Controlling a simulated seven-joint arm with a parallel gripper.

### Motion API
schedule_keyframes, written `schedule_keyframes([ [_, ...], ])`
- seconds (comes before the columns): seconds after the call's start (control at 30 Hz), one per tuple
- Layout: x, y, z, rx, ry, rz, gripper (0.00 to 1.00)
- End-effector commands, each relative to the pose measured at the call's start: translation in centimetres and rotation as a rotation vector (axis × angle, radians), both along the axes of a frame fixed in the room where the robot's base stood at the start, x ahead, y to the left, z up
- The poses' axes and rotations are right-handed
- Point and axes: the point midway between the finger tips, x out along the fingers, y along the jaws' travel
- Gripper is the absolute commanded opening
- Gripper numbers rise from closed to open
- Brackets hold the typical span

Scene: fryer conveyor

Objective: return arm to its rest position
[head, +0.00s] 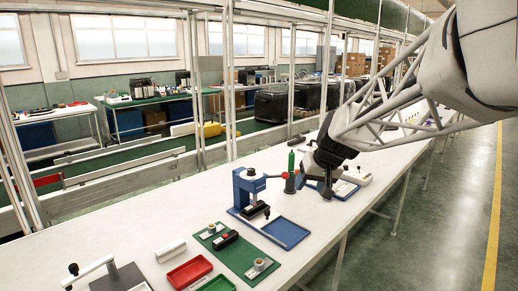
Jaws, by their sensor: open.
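My arm reaches in from the upper right, with a white link and an open lattice link. My gripper (326,192) is at its lower end, dark and pointing down over the far part of the white workbench (180,222). It is close to a blue stand; I cannot tell whether they touch. The fingers are small and partly merged with the things behind them. I see nothing clearly held.
A blue press (246,188) with a blue tray (287,232) stands left of my gripper. A red-and-green upright tool (291,174) is close beside it. Nearer are a green mat (236,262) and a red tray (189,272). The right floor (430,240) is clear.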

Motion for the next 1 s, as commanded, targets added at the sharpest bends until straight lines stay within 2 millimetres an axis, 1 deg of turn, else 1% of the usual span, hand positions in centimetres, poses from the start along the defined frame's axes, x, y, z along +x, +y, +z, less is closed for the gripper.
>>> schedule_keyframes([
  [0.03, -1.8, -0.1, 0.3, -0.009, 0.006, -0.003, 0.58],
  [0.1, -4.2, -0.3, 0.3, -0.023, 0.019, -0.011, 0.58],
  [0.37, -12.9, -1.2, 0.0, -0.080, 0.062, -0.042, 0.58],
  [0.53, -18.5, -1.9, -0.7, -0.120, 0.087, -0.066, 0.58],
  [0.7, -23.9, -2.6, -1.9, -0.162, 0.111, -0.095, 0.58],
  [0.8, -26.9, -3.1, -2.9, -0.187, 0.123, -0.112, 0.58],
  [0.9, -29.5, -3.5, -3.7, -0.209, 0.134, -0.128, 0.58],
  [1.0, -31.5, -3.8, -4.5, -0.227, 0.141, -0.142, 0.58],
])
